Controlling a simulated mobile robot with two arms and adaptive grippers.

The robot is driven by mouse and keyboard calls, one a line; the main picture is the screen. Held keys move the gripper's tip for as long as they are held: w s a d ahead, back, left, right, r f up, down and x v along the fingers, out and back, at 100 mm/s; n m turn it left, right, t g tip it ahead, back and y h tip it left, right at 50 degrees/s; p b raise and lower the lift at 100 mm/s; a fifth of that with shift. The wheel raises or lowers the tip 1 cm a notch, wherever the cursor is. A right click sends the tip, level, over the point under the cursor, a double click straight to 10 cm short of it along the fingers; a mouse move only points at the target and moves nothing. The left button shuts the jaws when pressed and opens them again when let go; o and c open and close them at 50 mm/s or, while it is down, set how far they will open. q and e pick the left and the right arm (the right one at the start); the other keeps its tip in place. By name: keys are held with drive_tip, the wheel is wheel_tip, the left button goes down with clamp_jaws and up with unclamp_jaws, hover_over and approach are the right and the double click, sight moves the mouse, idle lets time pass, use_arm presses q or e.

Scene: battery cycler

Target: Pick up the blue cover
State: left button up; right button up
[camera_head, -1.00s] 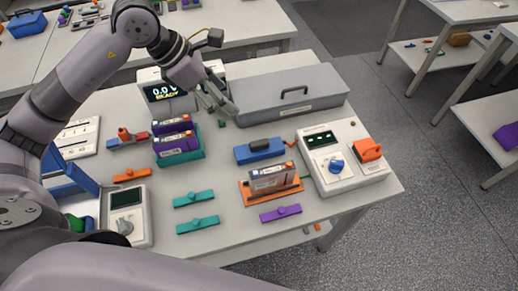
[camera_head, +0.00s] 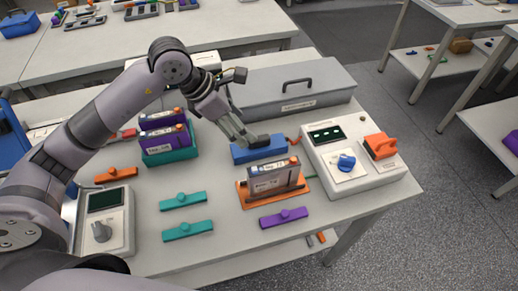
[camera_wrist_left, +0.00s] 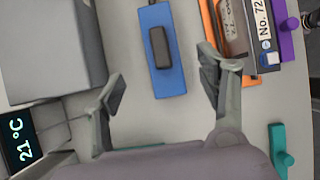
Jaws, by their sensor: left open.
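The blue cover (camera_head: 258,151) is a flat blue block with a dark raised handle, lying on the table in front of the grey box. In the left wrist view the blue cover (camera_wrist_left: 162,55) lies between and beyond the two fingers, with its dark handle upward. My left gripper (camera_head: 243,138) is open and empty, above the cover's left end. In the wrist view the left gripper (camera_wrist_left: 160,88) shows its fingers spread apart, clear of the cover. My right gripper does not show.
A grey battery (camera_head: 268,179) stands in an orange holder (camera_head: 244,194) just in front of the cover. A grey lidded box (camera_head: 325,92) is behind it, and a white device with a blue knob (camera_head: 346,162) is right. Purple batteries (camera_head: 165,137) stand at left.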

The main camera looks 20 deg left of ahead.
sight(259, 141)
use_arm(q)
drive_tip(key=b+x, duration=0.3)
drive_tip(key=x, duration=0.6)
drive_tip(key=shift+d+f, duration=0.15)
drive_tip(key=shift+f, duration=0.05)
drive_tip(key=shift+c, duration=0.7)
drive_tip(key=shift+r, duration=0.1)
drive_tip(key=c, duration=1.2)
